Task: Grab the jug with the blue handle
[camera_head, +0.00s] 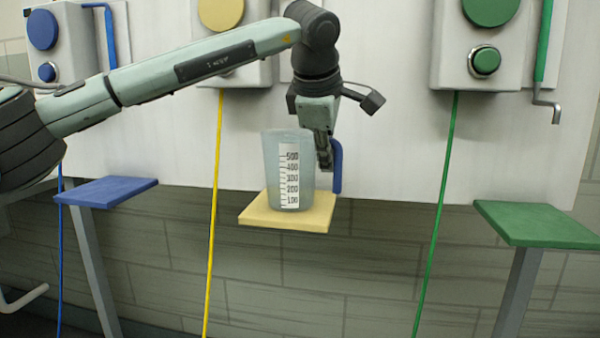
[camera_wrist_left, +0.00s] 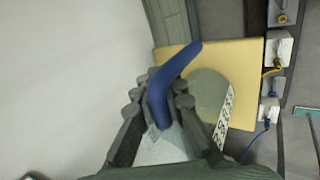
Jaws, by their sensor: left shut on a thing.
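The jug (camera_head: 283,170) is a translucent grey-blue measuring jug with a white scale marked 100 to 500. It stands upright on the yellow shelf (camera_head: 262,218) in the head view. Its blue handle (camera_head: 337,172) is on the right side. My left gripper (camera_head: 325,160) comes down from above at the jug's right side and is shut on the handle. In the left wrist view the blue handle (camera_wrist_left: 160,95) lies between the fingers (camera_wrist_left: 160,105), with the jug body (camera_wrist_left: 208,92) beyond, partly hidden by a finger. My right gripper is not in view.
A blue shelf (camera_head: 105,191) is on the left and a green shelf (camera_head: 540,225) on the right. Wall dispensers with blue (camera_head: 43,30), yellow (camera_head: 221,12) and green (camera_head: 487,10) buttons are above. Yellow (camera_head: 213,200) and green (camera_head: 437,200) hoses hang down. Space between the yellow and green shelves is mostly free.

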